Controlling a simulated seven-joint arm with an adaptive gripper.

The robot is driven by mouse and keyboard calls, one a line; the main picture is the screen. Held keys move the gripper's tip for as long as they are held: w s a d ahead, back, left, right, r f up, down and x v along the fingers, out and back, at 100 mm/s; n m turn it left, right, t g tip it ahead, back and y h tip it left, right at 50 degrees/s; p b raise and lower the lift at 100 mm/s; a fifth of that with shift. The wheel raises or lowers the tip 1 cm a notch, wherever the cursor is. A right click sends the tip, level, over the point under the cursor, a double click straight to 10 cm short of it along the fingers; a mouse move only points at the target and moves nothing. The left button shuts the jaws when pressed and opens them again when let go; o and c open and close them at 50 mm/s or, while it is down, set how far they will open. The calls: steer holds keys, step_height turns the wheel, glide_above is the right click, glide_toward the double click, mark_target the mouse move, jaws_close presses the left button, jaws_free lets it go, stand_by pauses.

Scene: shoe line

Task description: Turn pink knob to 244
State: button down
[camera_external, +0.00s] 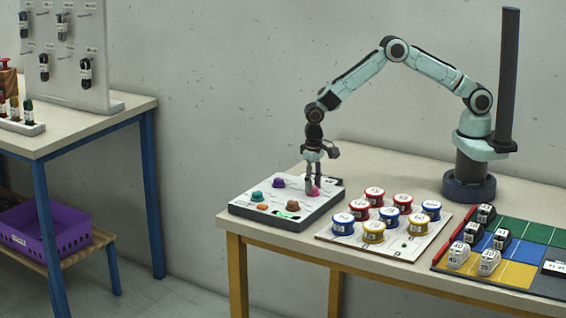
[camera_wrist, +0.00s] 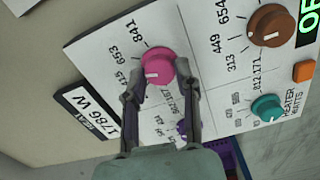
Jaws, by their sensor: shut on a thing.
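The pink knob (camera_wrist: 158,64) sits on a white control panel (camera_wrist: 100,55) and also shows in the external view (camera_external: 315,192). My gripper (camera_wrist: 160,72) has one finger on each side of the knob and is shut on it. In the external view my gripper (camera_external: 314,184) points down at the panel's right part. A white mark on the knob points toward the lower left in the wrist view. Printed numbers 841, 653 and 415 show left of the knob; other numbers below it are too small or partly hidden to read surely. I cannot make out 244.
A brown knob (camera_wrist: 268,25), a teal knob (camera_wrist: 267,107), an orange button (camera_wrist: 304,71) and a mostly hidden purple knob (camera_wrist: 182,128) share the panel. A tag reads 1786 W (camera_wrist: 85,110). Spools (camera_external: 374,231) stand right of the panel, with shoe-like items (camera_external: 489,262) beyond.

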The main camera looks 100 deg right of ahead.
steer(key=n, duration=0.5)
steer(key=shift+f+n, duration=0.1)
steer(key=shift+n, duration=0.2)
steer(key=n, duration=0.5)
steer(key=shift+n, duration=0.3)
steer(key=c, duration=0.8)
jaws_free()
step_height(320, 180, up, 12)
